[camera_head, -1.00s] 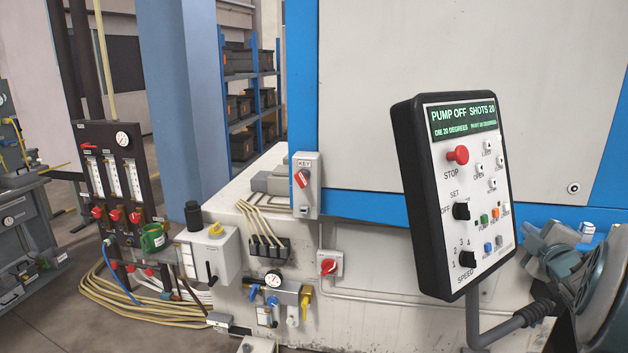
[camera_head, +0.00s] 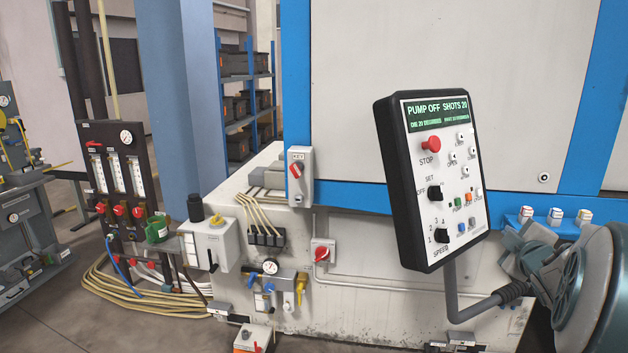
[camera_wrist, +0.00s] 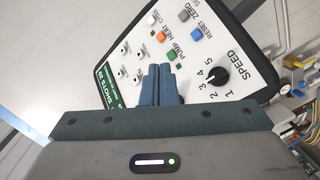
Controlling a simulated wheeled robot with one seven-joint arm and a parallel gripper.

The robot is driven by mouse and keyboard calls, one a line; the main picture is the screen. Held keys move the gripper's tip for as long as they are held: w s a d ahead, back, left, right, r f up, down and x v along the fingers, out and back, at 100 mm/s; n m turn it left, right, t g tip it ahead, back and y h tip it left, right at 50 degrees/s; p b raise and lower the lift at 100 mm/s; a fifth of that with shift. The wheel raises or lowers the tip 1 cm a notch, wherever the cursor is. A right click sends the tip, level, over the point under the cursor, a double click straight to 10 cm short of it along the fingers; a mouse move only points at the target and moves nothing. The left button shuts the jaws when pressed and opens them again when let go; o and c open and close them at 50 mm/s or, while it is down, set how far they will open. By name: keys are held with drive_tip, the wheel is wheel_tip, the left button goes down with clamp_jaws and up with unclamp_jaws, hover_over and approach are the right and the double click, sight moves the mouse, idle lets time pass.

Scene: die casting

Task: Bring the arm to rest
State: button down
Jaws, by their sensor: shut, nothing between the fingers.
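My gripper (camera_wrist: 159,84) is shut and empty in the wrist view, its two dark fingers together in front of the control panel. The fingertips overlap the panel face near the pump and heat buttons; I cannot tell the gap between them. In the head view part of my arm (camera_head: 585,285) shows at the lower right, beside the control panel (camera_head: 436,170). The fingers are not clear there. The panel has a black frame, a red stop button (camera_head: 431,144) and a green display (camera_head: 438,113) reading "PUMP OFF SHOTS 20".
Behind the panel is a large white and blue machine (camera_head: 380,90). A key switch box (camera_head: 299,175) and a red rotary switch (camera_head: 321,254) are on it. A flowmeter board (camera_head: 119,172) and coiled yellow hoses (camera_head: 130,299) are at left. Grey floor (camera_head: 70,315) is open there.

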drive_tip(key=s+a+f+m+g, duration=0.3)
drive_tip(key=s+a, duration=0.1)
drive_tip(key=a, duration=0.4)
drive_tip(key=s+a+f+m+g, duration=0.2)
drive_tip(key=s+a+m+g, duration=0.15)
drive_tip(key=a, duration=0.45)
drive_tip(key=s+a+f+m+g+y, duration=0.2)
drive_tip(key=s+a+f+g, duration=0.1)
drive_tip(key=s+a, duration=0.4)
drive_tip(key=s+a+f+m+g+y, duration=0.1)
drive_tip(key=s+a+f+g+y, duration=0.1)
drive_tip(key=s+a, duration=0.6)
wheel_tip(320, 180, down, 2)
drive_tip(key=s+g, duration=0.1)
drive_tip(key=s, duration=0.1)
drive_tip(key=shift+s+a+f+m+y, duration=0.15)
drive_tip(key=shift+s+a+m+y, duration=0.15)
drive_tip(key=shift+s+m, duration=0.1)
drive_tip(key=shift+g, duration=0.25)
